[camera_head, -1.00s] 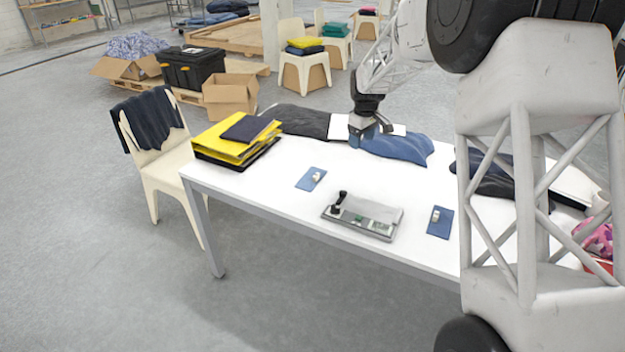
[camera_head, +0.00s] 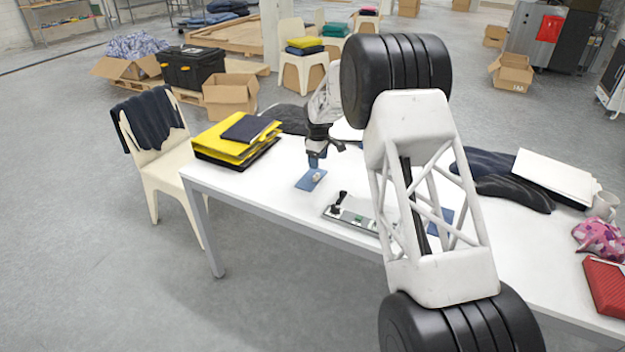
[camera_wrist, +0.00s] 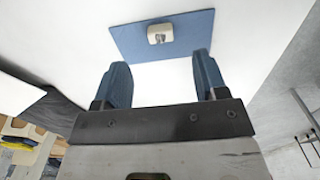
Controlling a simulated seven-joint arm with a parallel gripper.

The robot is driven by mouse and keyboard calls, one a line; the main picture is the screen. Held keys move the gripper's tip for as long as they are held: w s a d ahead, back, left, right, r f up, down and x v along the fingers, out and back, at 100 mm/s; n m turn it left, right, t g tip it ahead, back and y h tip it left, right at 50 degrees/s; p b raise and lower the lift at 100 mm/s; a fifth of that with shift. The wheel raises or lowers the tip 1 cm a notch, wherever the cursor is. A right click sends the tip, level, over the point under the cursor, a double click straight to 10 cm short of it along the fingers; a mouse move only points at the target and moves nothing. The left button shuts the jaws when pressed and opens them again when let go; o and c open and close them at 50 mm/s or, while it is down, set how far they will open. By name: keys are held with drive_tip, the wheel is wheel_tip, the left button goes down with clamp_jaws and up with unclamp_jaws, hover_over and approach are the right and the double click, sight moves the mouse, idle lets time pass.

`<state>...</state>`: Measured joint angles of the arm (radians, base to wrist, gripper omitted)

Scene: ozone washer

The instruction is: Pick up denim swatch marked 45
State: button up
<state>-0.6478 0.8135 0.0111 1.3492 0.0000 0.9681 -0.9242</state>
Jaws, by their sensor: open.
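A blue denim swatch (camera_head: 305,183) lies flat on the white table, left of the grey control panel. A small pale tag sits on it; its marking is too small to read. The same swatch shows at the top of the wrist view (camera_wrist: 130,42), ahead of my fingertips. A second denim swatch (camera_head: 446,216) lies right of the panel, partly hidden behind my arm. My gripper (camera_head: 317,160) is open and empty, over the table just beyond the left swatch. Its two blue fingers (camera_wrist: 160,78) stand apart below the swatch in the wrist view.
The grey control panel (camera_head: 345,212) with a black knob is partly behind my arm. Yellow and dark folders (camera_head: 225,148) lie at the table's left end. Dark garments (camera_head: 510,190), a white board (camera_head: 553,176), a mug and a red case (camera_head: 606,285) are at the right.

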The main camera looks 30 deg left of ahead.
sight(318, 175)
drive_tip(key=shift+f, duration=1.3)
drive_tip(key=shift+f, duration=2.6)
drive_tip(key=shift+c, duration=0.3)
drive_tip(key=c, duration=1)
